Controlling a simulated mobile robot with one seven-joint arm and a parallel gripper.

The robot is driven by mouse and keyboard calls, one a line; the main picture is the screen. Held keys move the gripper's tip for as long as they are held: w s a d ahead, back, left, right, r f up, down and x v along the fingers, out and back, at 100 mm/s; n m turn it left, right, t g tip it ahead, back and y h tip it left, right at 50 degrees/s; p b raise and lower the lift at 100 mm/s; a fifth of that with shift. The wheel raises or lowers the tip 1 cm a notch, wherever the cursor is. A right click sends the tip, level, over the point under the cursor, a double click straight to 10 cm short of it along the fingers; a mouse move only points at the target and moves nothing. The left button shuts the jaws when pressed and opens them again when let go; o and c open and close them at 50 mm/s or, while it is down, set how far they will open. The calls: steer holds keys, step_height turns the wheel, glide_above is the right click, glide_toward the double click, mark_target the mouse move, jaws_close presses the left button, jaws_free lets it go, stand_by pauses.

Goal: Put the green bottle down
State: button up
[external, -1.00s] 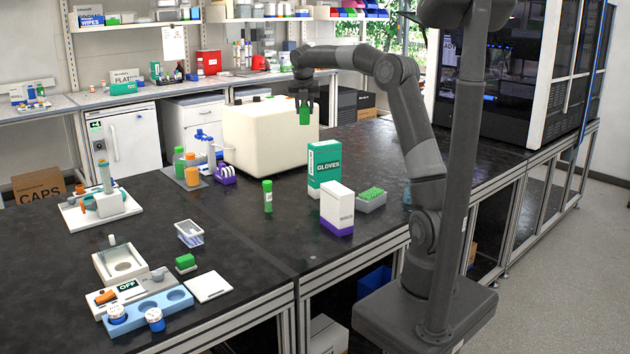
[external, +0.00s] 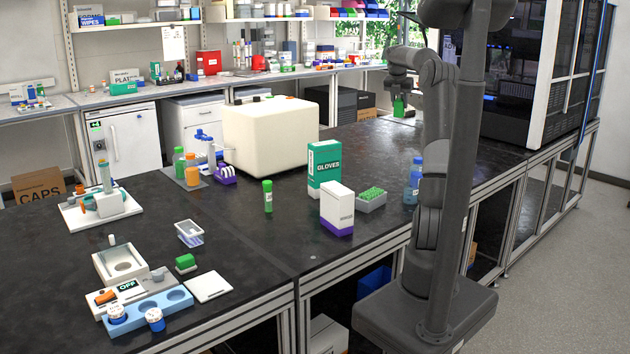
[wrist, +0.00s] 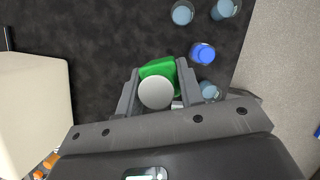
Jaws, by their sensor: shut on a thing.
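The green bottle (external: 399,107) hangs from my gripper (external: 399,95) over the far right part of the black bench in the external view. In the wrist view, the green bottle (wrist: 157,67) with its pale grey round cap sits between the two fingers of my gripper (wrist: 158,79). The gripper is shut on it. Whether the bottle's base touches the bench cannot be told.
In the wrist view, a blue-capped bottle (wrist: 203,53) and several grey-blue bottles (wrist: 182,13) stand right of the held bottle, near the bench edge. A large cream box (external: 270,137) stands left. Dark bench (wrist: 95,45) lies clear between.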

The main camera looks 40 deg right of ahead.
step_height(320, 180, down, 18)
steer(key=shift+w+a+f, duration=0.85)
steer(key=shift+w+f, duration=0.9)
steer(key=shift+f, duration=0.2)
steer(key=shift+w+a+f, duration=0.85)
steer(key=shift+w+f, duration=0.85)
steer(key=shift+f, duration=0.2)
steer(key=shift+w+a+f, duration=0.85)
steer(key=shift+w+f, duration=0.9)
steer(key=shift+f, duration=0.2)
steer(key=shift+f, duration=0.1)
steer(key=o, duration=1)
steer(key=shift+o, duration=0.2)
